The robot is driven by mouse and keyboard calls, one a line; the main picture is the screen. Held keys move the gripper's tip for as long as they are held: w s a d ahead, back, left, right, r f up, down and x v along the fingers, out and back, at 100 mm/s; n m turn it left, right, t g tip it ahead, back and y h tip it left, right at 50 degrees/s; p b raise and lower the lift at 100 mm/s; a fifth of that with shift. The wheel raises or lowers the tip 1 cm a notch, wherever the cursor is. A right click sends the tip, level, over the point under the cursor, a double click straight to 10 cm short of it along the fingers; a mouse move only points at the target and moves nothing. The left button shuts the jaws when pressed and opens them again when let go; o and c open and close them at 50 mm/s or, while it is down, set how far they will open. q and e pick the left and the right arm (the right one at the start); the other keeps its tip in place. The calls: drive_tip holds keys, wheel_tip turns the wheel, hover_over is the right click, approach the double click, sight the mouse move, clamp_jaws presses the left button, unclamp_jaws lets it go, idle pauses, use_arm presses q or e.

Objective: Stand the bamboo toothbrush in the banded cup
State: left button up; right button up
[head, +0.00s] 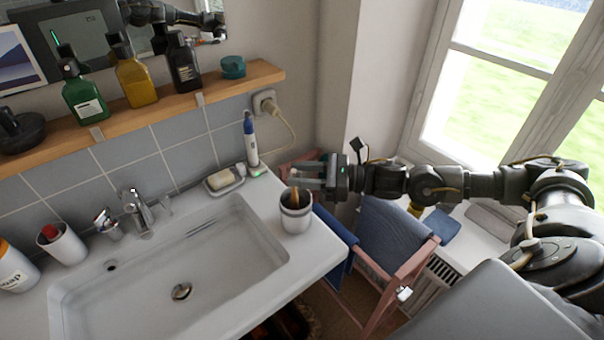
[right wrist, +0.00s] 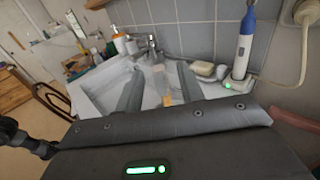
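A light cup with a darker band near its top (head: 296,218) stands on the sink counter's right end. A tan stick, which looks like the bamboo toothbrush (head: 294,196), stands in it, its lower part hidden by the cup wall. In the right wrist view a tan piece (right wrist: 166,99) shows between the fingers. My right gripper (head: 300,175) is just above and behind the cup, fingers pointing left. In the right wrist view its two fingers (right wrist: 160,88) are apart, with nothing clearly gripped. My left gripper is not in view.
The sink basin (head: 215,245) lies left of the cup. A soap dish (head: 223,181) and electric toothbrush (head: 250,140) stand behind. A white cup with a red item (head: 62,243) is at far left. A shelf (head: 150,107) holds bottles. A chair (head: 395,240) is at right.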

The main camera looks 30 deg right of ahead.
drive_tip(key=b+v, duration=0.4)
drive_tip(key=v, duration=0.7)
drive_tip(key=shift+w+a, duration=0.15)
drive_tip(key=shift+a, duration=0.05)
idle(0.9)
